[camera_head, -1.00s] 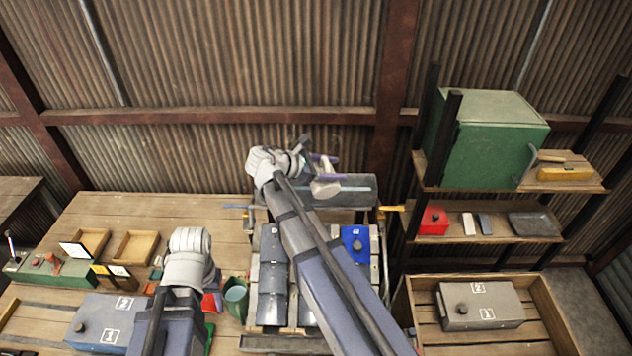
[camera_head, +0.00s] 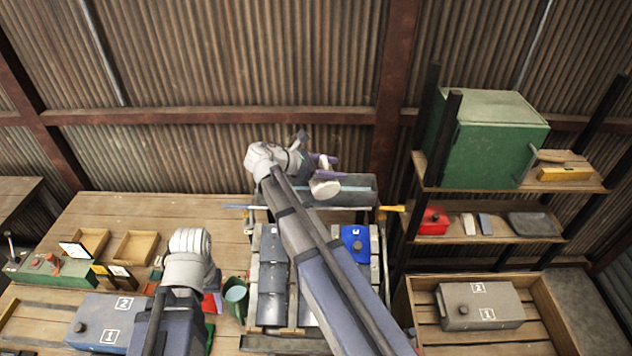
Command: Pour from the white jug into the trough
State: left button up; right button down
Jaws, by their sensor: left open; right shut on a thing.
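The white jug (camera_head: 325,188) is held in my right gripper (camera_head: 326,163), whose purple fingers show beside it at the end of the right arm. The jug is tilted over the grey trough (camera_head: 357,191) at the back of the slatted stand. I cannot see any stream or the contents of the jug. The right arm hides part of the trough and stand. My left gripper (camera_head: 188,262) is over the bench at the left; its fingers are mostly hidden by its own wrist, and nothing is seen held in it.
A green cup (camera_head: 236,293) stands left of the slatted stand (camera_head: 260,322). A blue block (camera_head: 355,242) lies on the stand. Shelves with a green cabinet (camera_head: 488,138) and a red box (camera_head: 433,220) rise at the right. A wooden crate (camera_head: 548,318) stands below them.

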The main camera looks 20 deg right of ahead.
jog(key=shift+w+f+n+g, duration=0.2)
jog(key=shift+w+n+g, duration=0.2)
jog(key=shift+w, duration=0.05)
dwell(0.8)
jog(key=shift+w+d+n+g, duration=0.1)
jog(key=shift+w+n+g, duration=0.2)
jog(key=shift+w+n, duration=0.1)
dwell(0.3)
